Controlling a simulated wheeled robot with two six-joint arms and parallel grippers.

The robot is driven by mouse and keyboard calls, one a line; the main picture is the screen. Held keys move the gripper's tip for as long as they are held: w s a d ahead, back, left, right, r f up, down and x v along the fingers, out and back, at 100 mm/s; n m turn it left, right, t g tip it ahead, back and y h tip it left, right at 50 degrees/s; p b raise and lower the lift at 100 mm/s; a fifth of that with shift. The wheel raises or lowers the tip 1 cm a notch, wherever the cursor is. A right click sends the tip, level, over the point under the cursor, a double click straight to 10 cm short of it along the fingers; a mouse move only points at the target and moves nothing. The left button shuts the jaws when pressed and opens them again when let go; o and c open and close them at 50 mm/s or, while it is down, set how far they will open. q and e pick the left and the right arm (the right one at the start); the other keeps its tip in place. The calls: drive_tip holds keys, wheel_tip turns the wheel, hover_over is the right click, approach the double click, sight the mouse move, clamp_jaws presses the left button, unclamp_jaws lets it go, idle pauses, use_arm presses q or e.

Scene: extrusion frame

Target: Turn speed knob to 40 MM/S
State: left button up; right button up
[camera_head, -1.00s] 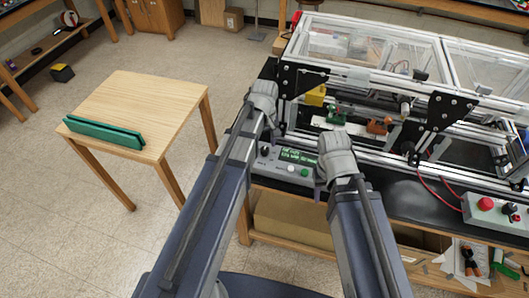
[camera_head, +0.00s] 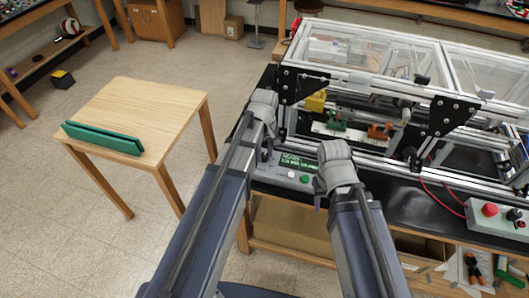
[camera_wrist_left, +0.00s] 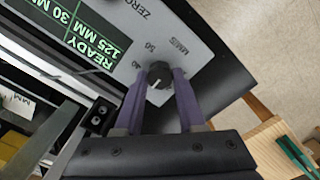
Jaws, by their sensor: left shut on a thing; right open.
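The speed knob (camera_wrist_left: 159,75) is a small dark round knob with a pale pointer mark, on a grey panel (camera_wrist_left: 178,28) with 40, 50 and MM/S printed near it. The purple fingers of my left gripper (camera_wrist_left: 159,79) are shut on the knob from both sides. The display (camera_wrist_left: 90,35) reads READY, 125 MM and 30 MM. In the head view the control box's display (camera_head: 298,162) shows green text, and my left wrist (camera_head: 262,107) hides the knob. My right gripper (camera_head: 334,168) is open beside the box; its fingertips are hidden.
The extrusion frame (camera_head: 380,82) with clear panels stands behind the box. A black bracket plate (camera_head: 303,84) is close to my left wrist. A second box with a red button (camera_head: 489,210) is at the right. A wooden table (camera_head: 150,105) with a green piece (camera_head: 103,138) stands at the left.

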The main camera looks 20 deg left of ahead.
use_arm(q)
clamp_jaws()
drive_tip(key=m, duration=0.5)
drive_tip(key=shift+m, duration=0.4)
drive_tip(key=m, duration=0.6)
idle(0.4)
drive_tip(key=o, duration=1)
unclamp_jaws()
